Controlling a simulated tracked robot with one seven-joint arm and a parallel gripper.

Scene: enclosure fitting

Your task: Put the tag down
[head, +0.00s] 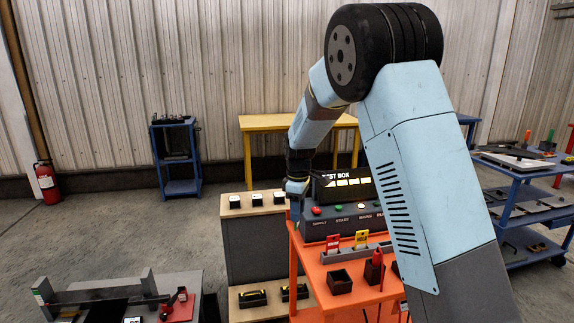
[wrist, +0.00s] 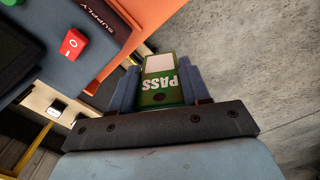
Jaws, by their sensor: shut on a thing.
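A green tag (wrist: 160,92) reading PASS, with a white patch, is held between the two fingers of my gripper (wrist: 158,78) in the wrist view. In the head view my gripper (head: 296,200) hangs at the left edge of the orange cart (head: 310,266), beside the test box (head: 340,223); the tag is too small to make out clearly there. A red tag (head: 333,241) and a yellow tag (head: 361,238) stand in a grey rack (head: 345,255) on the cart, in front of the test box.
The test box has a red switch (wrist: 72,43) by its SUPPLY label. An open dark box (head: 339,282) and a red-topped item (head: 374,268) stand on the cart's front. A grey cabinet (head: 250,248) with a wooden top is left of the cart. My arm hides part of the cart's right side.

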